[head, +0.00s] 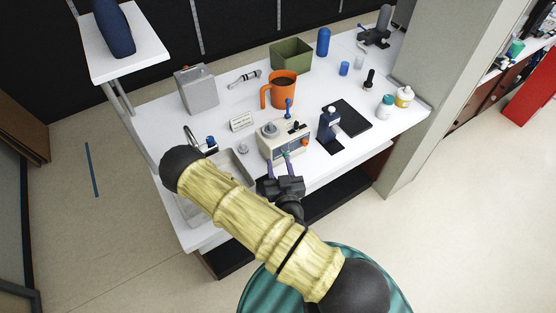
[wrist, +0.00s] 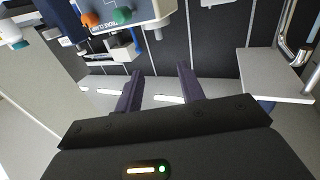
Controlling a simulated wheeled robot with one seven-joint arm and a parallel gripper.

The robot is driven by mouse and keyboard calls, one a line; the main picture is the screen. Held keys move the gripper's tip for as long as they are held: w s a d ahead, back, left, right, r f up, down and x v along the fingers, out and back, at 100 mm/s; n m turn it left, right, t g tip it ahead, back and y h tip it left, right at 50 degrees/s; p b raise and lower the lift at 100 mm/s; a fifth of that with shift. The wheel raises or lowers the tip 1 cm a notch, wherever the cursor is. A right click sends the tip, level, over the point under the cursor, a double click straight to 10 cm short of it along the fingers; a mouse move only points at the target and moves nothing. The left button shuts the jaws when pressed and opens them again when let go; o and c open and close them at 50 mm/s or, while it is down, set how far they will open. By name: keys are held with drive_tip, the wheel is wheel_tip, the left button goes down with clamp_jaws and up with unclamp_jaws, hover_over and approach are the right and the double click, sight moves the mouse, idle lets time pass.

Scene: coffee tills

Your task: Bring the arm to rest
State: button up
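My gripper (head: 278,165) is at the front edge of the white counter (head: 226,158), just in front of a cream control box (head: 292,148) with knobs. In the wrist view my gripper (wrist: 158,88) has its two purple fingers wide apart, with nothing between them. The control box also shows upside down at the top of the wrist view (wrist: 146,10), beyond the fingertips.
A grey pillar (head: 437,95) bounds the right end. Open floor lies at left.

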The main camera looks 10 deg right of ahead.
drive_tip(key=s+d+r+g+y, duration=0.1)
drive_tip(key=s+r+g, duration=1)
drive_tip(key=r+g, duration=0.3)
drive_tip(key=shift+s+d+r+n+g, duration=0.2)
drive_tip(key=shift+s+r+n+g, duration=0.15)
drive_tip(key=shift+g, duration=0.35)
idle(0.6)
drive_tip(key=shift+a, duration=0.1)
idle(0.9)
